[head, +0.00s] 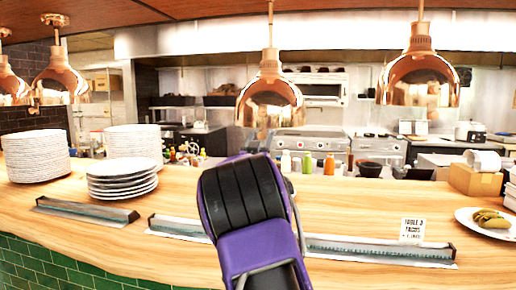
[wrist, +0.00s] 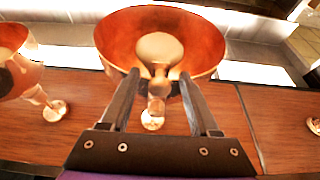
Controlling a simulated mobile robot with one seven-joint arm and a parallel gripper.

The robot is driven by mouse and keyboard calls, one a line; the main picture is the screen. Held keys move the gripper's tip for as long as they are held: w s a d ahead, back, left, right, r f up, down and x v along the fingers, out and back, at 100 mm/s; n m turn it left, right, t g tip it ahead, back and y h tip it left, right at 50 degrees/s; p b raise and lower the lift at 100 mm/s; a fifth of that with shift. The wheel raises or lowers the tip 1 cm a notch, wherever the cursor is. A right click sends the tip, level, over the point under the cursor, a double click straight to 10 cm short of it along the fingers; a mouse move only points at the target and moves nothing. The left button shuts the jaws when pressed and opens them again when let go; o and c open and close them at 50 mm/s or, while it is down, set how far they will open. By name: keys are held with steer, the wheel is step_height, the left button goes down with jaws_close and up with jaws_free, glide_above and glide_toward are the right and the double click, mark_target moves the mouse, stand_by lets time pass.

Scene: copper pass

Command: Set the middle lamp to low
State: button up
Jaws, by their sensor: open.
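The middle lamp (head: 270,103) is a copper pendant with a bell shade. It hangs behind and above my raised arm in the head view. In the wrist view I look up at a copper shade (wrist: 115,40) with a pale round bulb (wrist: 160,47) inside. A small copper ball (wrist: 159,87) shows in line with it, between my fingers; I cannot tell whether it is a pull or part of the stem. My gripper (wrist: 159,74) is open, with one dark finger on each side of the ball and no clear contact. The fingers are not clear in the head view.
Other copper lamps hang at left (head: 60,80) and right (head: 421,78). Below is a wooden counter (head: 100,215) with stacked plates (head: 125,168), ticket rails (head: 380,250), a taco plate (head: 470,217) and several bottles (head: 308,163). The wooden ceiling panel (wrist: 85,125) lies beyond the lamp.

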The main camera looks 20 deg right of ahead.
steer(key=v, duration=1.7)
steer(key=shift+b, duration=0.35)
steer(key=shift+s, duration=0.1)
